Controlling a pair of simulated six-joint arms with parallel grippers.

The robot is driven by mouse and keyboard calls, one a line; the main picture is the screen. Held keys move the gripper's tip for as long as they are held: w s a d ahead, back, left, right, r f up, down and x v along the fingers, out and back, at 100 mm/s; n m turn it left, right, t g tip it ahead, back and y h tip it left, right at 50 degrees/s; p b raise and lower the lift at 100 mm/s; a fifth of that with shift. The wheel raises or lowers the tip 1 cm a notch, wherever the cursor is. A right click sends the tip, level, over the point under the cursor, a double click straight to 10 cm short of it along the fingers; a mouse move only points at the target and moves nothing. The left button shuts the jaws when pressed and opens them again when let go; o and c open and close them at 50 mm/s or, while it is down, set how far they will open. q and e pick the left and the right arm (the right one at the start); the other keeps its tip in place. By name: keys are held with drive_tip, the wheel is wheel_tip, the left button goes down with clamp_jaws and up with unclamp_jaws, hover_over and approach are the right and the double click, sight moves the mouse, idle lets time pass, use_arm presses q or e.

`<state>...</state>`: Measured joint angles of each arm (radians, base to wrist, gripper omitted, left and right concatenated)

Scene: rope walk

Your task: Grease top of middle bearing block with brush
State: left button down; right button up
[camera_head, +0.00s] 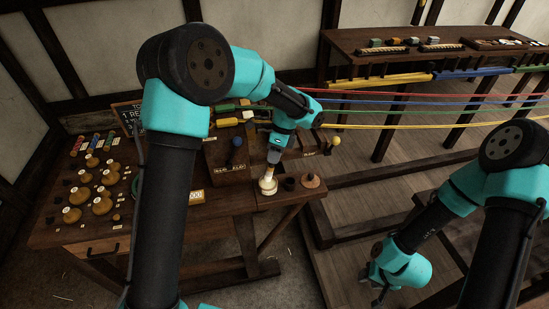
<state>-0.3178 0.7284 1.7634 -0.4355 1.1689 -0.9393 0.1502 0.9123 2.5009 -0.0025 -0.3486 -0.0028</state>
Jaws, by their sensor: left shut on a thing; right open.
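My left gripper (273,157) points down over the front right part of the wooden bench and is shut on a slim thing, probably the brush, mostly hidden by the fingers. Right below it is a small cream-coloured pot-like thing (267,184); I cannot tell whether the held thing touches it. Dark wooden blocks (228,173) with small labels stand behind and left of the gripper, one by a blue ball (237,142). My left arm hides part of this row, and I cannot tell which is the middle bearing block. My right gripper (379,293) is low at bottom right, open and empty.
Several wooden bobbins (102,205) crowd the bench's left end. A dark cup (289,184) and a round wooden piece (310,181) sit right of the pot. Red, blue, green and yellow ropes (420,126) stretch to the right. A yellow ball (336,141) is at the bench's right edge.

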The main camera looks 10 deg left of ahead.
use_arm(q)
drive_tip(key=shift+r, duration=2.55)
drive_tip(key=a+r+n+h, duration=0.2)
drive_tip(key=r+n, duration=0.3)
drive_tip(key=n, duration=0.4)
drive_tip(key=s+a+r+n+t+h, duration=0.1)
drive_tip(key=a+r+n+h, duration=0.2)
drive_tip(key=r+n, duration=0.3)
drive_tip(key=a+n, duration=0.1)
drive_tip(key=n, duration=0.2)
drive_tip(key=shift+a+n+h, duration=0.3)
drive_tip(key=shift+a, duration=0.1)
drive_tip(key=w+a+r+t, duration=0.4)
drive_tip(key=w+a+r, duration=0.2)
drive_tip(key=w, duration=0.2)
drive_tip(key=w+a+r+n+t, duration=0.1)
drive_tip(key=w+a+r+t, duration=0.3)
drive_tip(key=w+a+r, duration=0.2)
drive_tip(key=shift+w+a+r, duration=0.2)
drive_tip(key=shift+w+r, duration=0.1)
drive_tip(key=shift+w, duration=0.75)
